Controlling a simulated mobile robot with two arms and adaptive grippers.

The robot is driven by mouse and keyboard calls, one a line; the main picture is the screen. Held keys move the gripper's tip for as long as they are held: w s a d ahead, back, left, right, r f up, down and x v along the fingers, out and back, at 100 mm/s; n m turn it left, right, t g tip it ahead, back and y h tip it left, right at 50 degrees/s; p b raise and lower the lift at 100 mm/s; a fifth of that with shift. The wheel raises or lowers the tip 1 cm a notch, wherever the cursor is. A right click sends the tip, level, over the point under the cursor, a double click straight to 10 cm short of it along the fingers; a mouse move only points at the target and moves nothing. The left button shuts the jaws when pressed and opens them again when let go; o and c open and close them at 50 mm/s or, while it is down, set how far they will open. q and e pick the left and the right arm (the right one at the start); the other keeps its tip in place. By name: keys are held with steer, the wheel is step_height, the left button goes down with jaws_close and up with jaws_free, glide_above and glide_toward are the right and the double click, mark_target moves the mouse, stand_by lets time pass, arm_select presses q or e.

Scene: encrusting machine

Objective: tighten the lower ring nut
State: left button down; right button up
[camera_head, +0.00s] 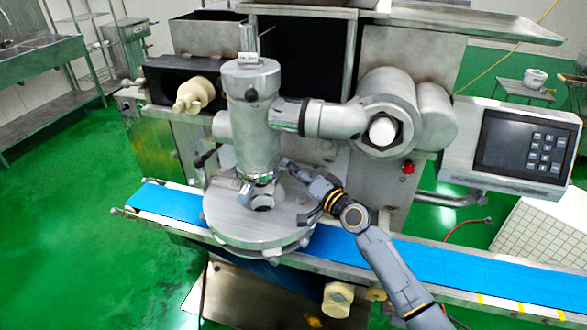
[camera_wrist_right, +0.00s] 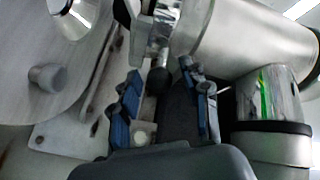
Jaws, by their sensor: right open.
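The lower ring nut (camera_head: 262,178) is a shiny metal collar at the bottom of the vertical metal cylinder (camera_head: 254,120), just above the round disc (camera_head: 228,219). A short lug (camera_head: 246,190) sticks out at its left front. My right gripper (camera_head: 300,188) comes in from the right, above the disc and close beside the nut. In the right wrist view its blue-padded fingers (camera_wrist_right: 163,98) are apart. A dark round knob (camera_wrist_right: 157,80) and a shiny metal part (camera_wrist_right: 160,40) show in line with the gap; whether a finger touches them cannot be told. My left gripper is out of view.
A blue conveyor belt (camera_head: 430,263) runs under the disc to both sides. A thick horizontal pipe (camera_head: 335,120) joins the cylinder to the machine above my gripper. A control panel (camera_head: 522,148) stands at the right. Green floor is free at the left.

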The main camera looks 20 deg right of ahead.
steer(key=shift+w+a, duration=0.1)
steer(key=shift+w, duration=0.2)
jaws_close()
